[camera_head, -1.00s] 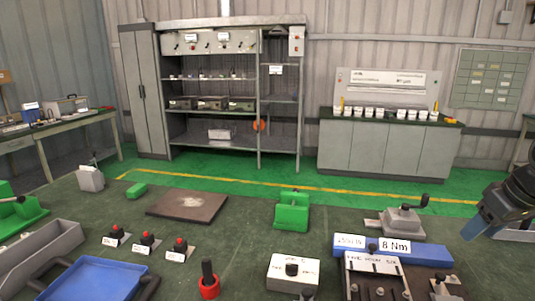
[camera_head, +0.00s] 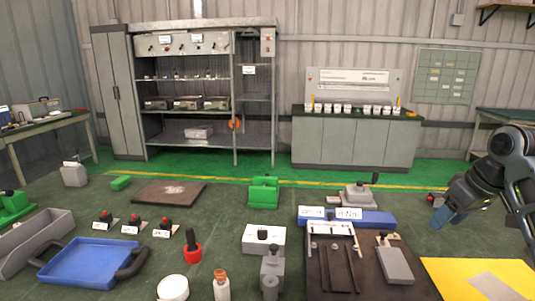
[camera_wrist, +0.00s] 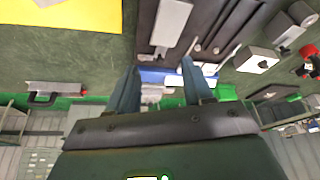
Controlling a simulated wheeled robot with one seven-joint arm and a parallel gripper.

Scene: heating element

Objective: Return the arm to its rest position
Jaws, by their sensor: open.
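My arm comes in from the right edge of the head view, with my gripper (camera_head: 444,215) above the right part of the bench. The blue fingers point down and left. In the wrist view my gripper (camera_wrist: 160,82) shows two blue fingers spread apart with nothing held between them. The gripper stands clear to the right of the grey clamp block (camera_head: 358,196) and the long blue block (camera_head: 370,219). No contact with anything on the bench shows.
A dark fixture plate (camera_head: 375,285) with metal bars lies front right, beside a yellow sheet (camera_head: 450,275). A blue tray (camera_head: 85,262), red-topped switches (camera_head: 135,221), a green block (camera_head: 263,193) and a brown plate (camera_head: 168,192) lie further left. Cabinets stand behind.

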